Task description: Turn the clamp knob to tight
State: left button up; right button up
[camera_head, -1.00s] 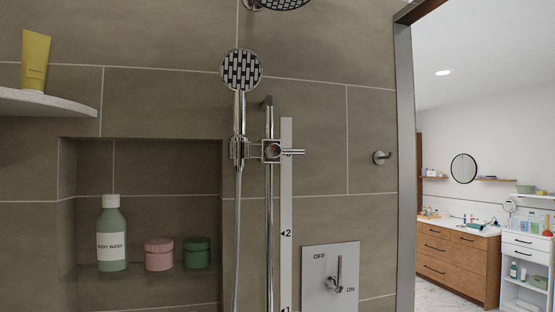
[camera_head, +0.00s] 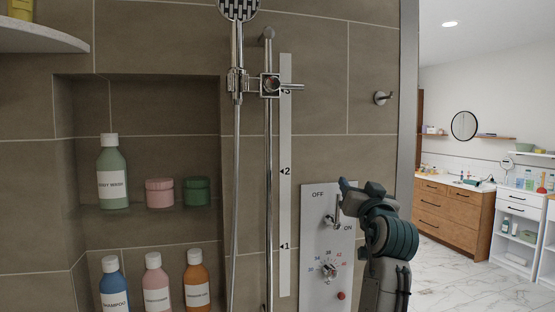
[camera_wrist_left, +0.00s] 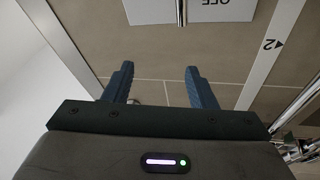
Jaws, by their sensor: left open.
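The clamp (camera_head: 270,86) is a square chrome block on the vertical shower rail (camera_head: 269,190). Its round knob has a thin chrome lever (camera_head: 292,87) pointing right, beside the 3 mark on the white scale strip (camera_head: 285,200). The hand shower (camera_head: 238,55) sits in the holder at its left. My left gripper (camera_head: 344,190) is below and right of the clamp, in front of the valve panel, apart from the knob. In the left wrist view its two blue fingers (camera_wrist_left: 160,82) are spread with nothing between them. My right gripper is in neither view.
The valve panel (camera_head: 315,240) with an ON/OFF lever (camera_head: 336,212) and temperature dial (camera_head: 329,271) is close to my left gripper. A wall hook (camera_head: 382,97) is right of the clamp. The shower hose (camera_head: 235,200) hangs left of the rail. Wall between clamp and hook is clear.

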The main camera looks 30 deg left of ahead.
pick_arm(q)
jog(key=s+a+r+n+g+y, duration=0.2)
jog(key=s+r+n+y, duration=0.3)
jog(key=s+r, duration=0.75)
jog(key=n+g+y, duration=0.2)
jog(key=n+g, duration=0.1)
jog(key=n, duration=0.2)
send_near(275, 87)
jog(key=p+x, duration=0.3)
jog(key=x, duration=0.4)
jog(key=shift+a+r+p, duration=0.15)
jog(key=shift+r+p, duration=0.05)
jog(key=shift+p, duration=0.15)
jog(key=shift+w+a+r+t, duration=0.15)
jog(key=shift+w+a+t, duration=0.15)
jog(key=shift+w+a, duration=0.25)
jog(key=shift+s, duration=0.1)
jog(key=shift+m, duration=0.3)
jog(key=c, duration=1)
